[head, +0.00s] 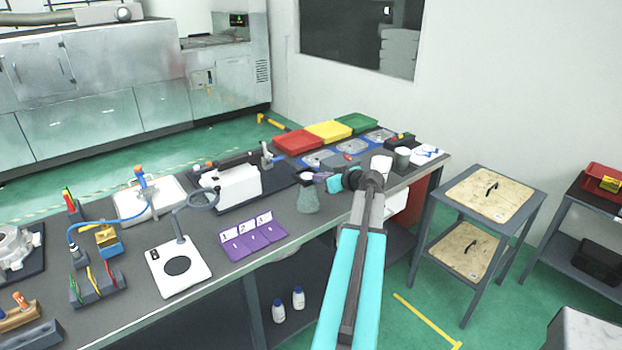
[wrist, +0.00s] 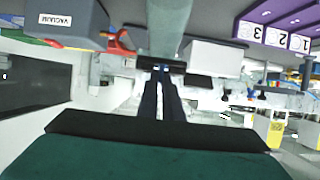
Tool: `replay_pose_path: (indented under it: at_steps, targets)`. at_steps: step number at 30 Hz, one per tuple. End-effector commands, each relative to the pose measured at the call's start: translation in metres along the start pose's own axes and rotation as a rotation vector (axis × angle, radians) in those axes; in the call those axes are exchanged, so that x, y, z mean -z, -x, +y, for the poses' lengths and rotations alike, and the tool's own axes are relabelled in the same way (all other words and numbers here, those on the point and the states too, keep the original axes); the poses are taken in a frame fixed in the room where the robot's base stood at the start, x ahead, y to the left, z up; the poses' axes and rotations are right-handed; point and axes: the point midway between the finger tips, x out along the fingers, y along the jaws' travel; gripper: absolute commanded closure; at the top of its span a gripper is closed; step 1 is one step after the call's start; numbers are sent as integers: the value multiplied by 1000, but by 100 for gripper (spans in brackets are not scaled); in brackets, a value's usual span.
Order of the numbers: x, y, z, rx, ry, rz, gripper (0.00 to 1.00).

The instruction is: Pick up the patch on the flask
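The flask (head: 308,200) is a dark grey-green vessel with a narrower top, upright on the grey bench. In the wrist view it appears as a green column (wrist: 168,25) at the top centre. My gripper (head: 321,177) is beside the upper part of the flask, coming from the right. In the wrist view its two dark fingers (wrist: 161,72) lie close together and reach to the column. A dark bar crosses at the fingertips; I cannot tell whether it is the patch or part of the fingers. The patch is not clearly distinguishable in either view.
A purple numbered rack (head: 252,238) stands left of the flask. A white block-shaped device (head: 238,186) is behind left. Red (head: 298,141), yellow (head: 328,131) and green (head: 356,122) trays line the back. A box marked VACUUM (wrist: 75,22) shows in the wrist view.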

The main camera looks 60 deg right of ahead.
Motion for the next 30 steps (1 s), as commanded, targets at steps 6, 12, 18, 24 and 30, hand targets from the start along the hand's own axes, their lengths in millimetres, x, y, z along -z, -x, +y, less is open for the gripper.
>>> replay_pose_path:
  at_steps: [6,12,18,24,30]
  targets:
    - [0,0,0,0,0,0,100]
    - [0,0,0,1,0,0,100]
    - [4,1,0,1,2,0,100]
    - [15,5,0,0,3,1,100]
    - [30,12,0,1,3,1,100]
